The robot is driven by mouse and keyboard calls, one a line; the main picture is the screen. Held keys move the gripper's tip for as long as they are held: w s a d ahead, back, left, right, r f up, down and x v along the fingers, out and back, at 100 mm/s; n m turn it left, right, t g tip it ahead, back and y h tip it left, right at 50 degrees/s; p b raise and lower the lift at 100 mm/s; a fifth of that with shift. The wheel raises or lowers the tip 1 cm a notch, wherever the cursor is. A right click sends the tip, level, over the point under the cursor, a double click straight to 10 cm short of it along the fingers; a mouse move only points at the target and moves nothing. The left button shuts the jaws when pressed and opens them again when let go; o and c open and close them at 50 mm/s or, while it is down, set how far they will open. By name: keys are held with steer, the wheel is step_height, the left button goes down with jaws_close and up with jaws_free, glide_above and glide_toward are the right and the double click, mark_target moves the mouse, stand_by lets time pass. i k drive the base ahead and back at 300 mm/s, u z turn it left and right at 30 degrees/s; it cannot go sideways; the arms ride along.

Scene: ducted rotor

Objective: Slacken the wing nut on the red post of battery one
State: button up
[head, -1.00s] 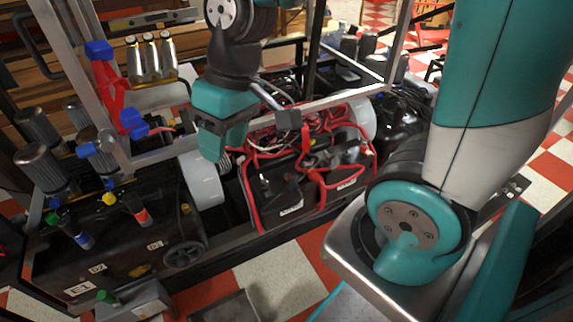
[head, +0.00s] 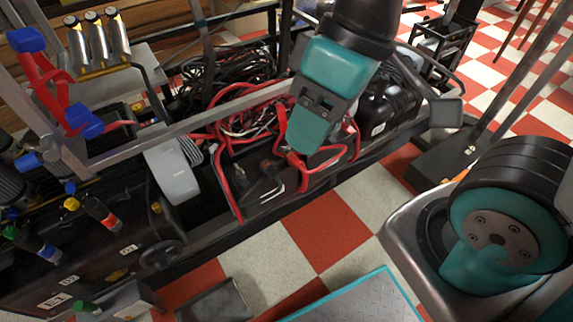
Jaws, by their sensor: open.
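Black batteries sit in the open frame among red cables. The nearer-left battery (head: 262,183) shows its dark top with red cable along its left side. My gripper (head: 300,150) points down in front of the battery bay and hides part of its right side. I see one teal finger clearly; the gap between the fingers is not visible from here. Red cables (head: 292,158) show at the fingertip, but I cannot tell whether they touch. The red post and its wing nut are too small or hidden to make out, and no battery number is readable.
A grey metal rail (head: 215,118) crosses behind the bay. A grey rounded part (head: 172,175) stands left of it. A black tank (head: 388,105) is at the right. A handwheel (head: 162,255) sticks out at lower left. Checkered floor (head: 325,235) in front is mostly clear.

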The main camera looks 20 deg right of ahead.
mark_target(286, 149)
steer(key=k, duration=1.05)
steer(key=u, duration=0.8)
